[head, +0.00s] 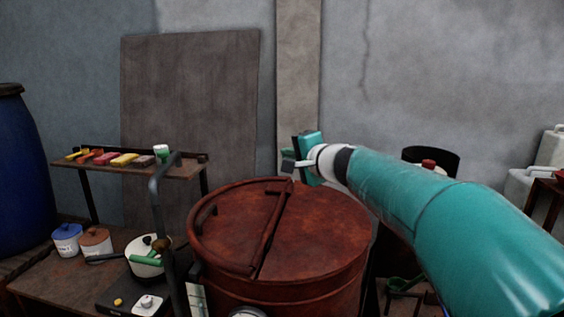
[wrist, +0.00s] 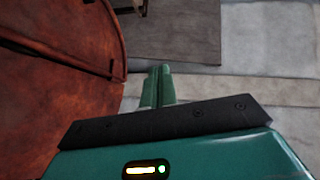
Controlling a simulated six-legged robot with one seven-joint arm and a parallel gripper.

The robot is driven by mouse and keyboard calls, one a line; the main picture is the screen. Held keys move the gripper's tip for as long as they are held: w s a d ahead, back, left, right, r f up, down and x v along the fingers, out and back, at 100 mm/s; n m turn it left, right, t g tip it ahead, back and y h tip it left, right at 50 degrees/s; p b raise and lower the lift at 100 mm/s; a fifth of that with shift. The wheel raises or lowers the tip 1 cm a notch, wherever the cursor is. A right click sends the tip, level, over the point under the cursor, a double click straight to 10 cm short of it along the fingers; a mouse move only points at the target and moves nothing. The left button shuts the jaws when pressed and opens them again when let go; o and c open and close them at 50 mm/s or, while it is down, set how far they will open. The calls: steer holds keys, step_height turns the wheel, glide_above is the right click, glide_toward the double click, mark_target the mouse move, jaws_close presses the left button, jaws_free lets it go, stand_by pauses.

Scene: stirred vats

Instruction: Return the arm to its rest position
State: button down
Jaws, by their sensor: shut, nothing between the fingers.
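My arm reaches from the lower right of the head view toward the middle, and my gripper (head: 289,163) hangs at its end above the far rim of a rusty red vat (head: 325,222). In the wrist view the two green fingers of my gripper (wrist: 159,74) lie side by side, shut with nothing between them. The vat also shows in the wrist view (wrist: 55,65), to the left of the fingers and apart from them. Its lid has a bar across it.
A shelf (head: 180,173) with colored blocks and a green-white cup (head: 162,153) stands left. Below are a blue-lidded tub (head: 67,240), a brown-lidded tub (head: 96,241) and a pot (head: 146,268). A blue barrel (head: 20,175) stands far left. A dark bin (head: 447,160) stands behind my arm.

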steer(key=s+d+f+n+g+h, duration=0.15)
steer(key=s+f+n+g, duration=0.4)
steer(key=s, duration=1.05)
steer(key=s+d+f+n+g+h, duration=0.1)
steer(key=s+d+f+n+h, duration=0.1)
steer(key=s+d+f, duration=0.4)
steer(key=s+d+f+n+g+h, duration=0.1)
steer(key=s+d+f+h, duration=0.4)
steer(key=s+f, duration=0.5)
steer(key=s+d+n, duration=0.1)
steer(key=s, duration=0.3)
steer(key=shift+s+f, duration=0.2)
steer(key=shift+s, duration=0.05)
steer(key=shift+g, duration=0.25)
